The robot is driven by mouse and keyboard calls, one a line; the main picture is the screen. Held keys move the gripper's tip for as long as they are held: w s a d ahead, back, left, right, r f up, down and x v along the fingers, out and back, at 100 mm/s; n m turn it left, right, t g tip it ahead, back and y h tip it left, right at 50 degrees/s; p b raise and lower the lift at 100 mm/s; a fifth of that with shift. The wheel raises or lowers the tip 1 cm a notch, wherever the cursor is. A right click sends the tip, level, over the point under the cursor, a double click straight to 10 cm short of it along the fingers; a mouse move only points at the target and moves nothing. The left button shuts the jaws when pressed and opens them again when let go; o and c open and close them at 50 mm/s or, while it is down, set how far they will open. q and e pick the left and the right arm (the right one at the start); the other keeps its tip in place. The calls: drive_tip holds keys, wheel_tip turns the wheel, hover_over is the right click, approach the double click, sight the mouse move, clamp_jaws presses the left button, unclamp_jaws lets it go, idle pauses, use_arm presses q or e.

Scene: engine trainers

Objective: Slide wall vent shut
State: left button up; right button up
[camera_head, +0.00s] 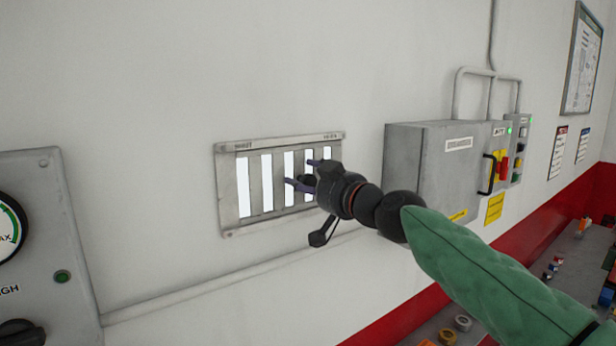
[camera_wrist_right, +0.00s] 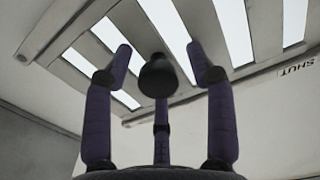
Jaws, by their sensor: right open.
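The wall vent (camera_head: 228,195) is a grey metal plate on the white wall. Its upright slots show bright white between grey slats, so it stands open. A label at its upper left is hard to read in the head view; in the wrist view, SHUT is printed on the vent frame (camera_wrist_right: 262,78). A dark round knob (camera_wrist_right: 158,76) stands out from the vent. My right gripper (camera_head: 300,174) is at the vent's right half, fingers pointing at it. In the wrist view its open fingers (camera_wrist_right: 159,62) stand around the knob; contact cannot be told. My left gripper is not seen.
A grey electrical box (camera_head: 420,165) with a red and yellow switch is on the wall to the right. A conduit (camera_head: 200,289) runs below the vent. A gauge panel (camera_head: 50,220) is at the left. Small parts lie at the lower right.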

clamp_jaws()
drive_tip(key=shift+s+a+r+p, duration=0.1)
drive_tip(key=shift+s+a+p, duration=0.1)
drive_tip(key=shift+s+a, duration=0.3)
drive_tip(key=shift+s+a+r+p, duration=0.15)
drive_tip(key=shift+s+a, duration=0.1)
drive_tip(key=shift+a, duration=0.3)
drive_tip(key=shift+f, duration=0.1)
drive_tip(key=shift+c, duration=0.5)
unclamp_jaws()
drive_tip(key=shift+o, duration=0.5)
drive_tip(key=shift+s+a, duration=0.15)
drive_tip(key=shift+a, duration=0.15)
drive_tip(key=shift+d+f, duration=0.1)
drive_tip(key=shift+d, duration=0.1)
